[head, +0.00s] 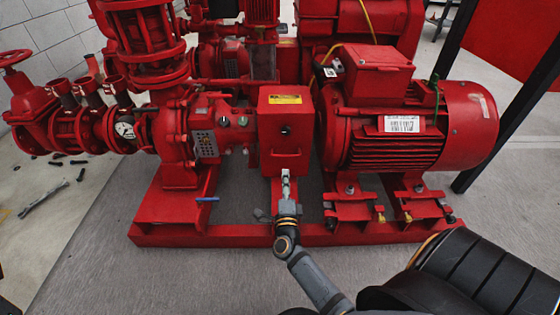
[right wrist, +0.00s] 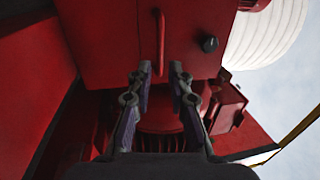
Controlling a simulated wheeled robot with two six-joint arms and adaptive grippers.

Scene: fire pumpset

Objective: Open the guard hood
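The guard hood (head: 285,140) is a red box with a yellow label, between the pump and the motor. It looks closed. My right gripper (head: 286,180) is at the lower front of the hood. In the right wrist view, the hood (right wrist: 110,45) fills the upper middle and carries a thin red bar handle (right wrist: 160,38) and a black knob (right wrist: 209,44). The fingers of my right gripper (right wrist: 160,68) are apart, with the handle's lower end between them in the picture. Whether they touch it I cannot tell. My left gripper is not in view.
The red motor (head: 400,125) stands right of the hood, the pump (head: 180,140) left. A red base frame (head: 240,234) runs below. A blue-handled lever (head: 207,199) is on its front left. A dark post (head: 510,90) stands at right. Tools (head: 45,198) lie on the floor at left.

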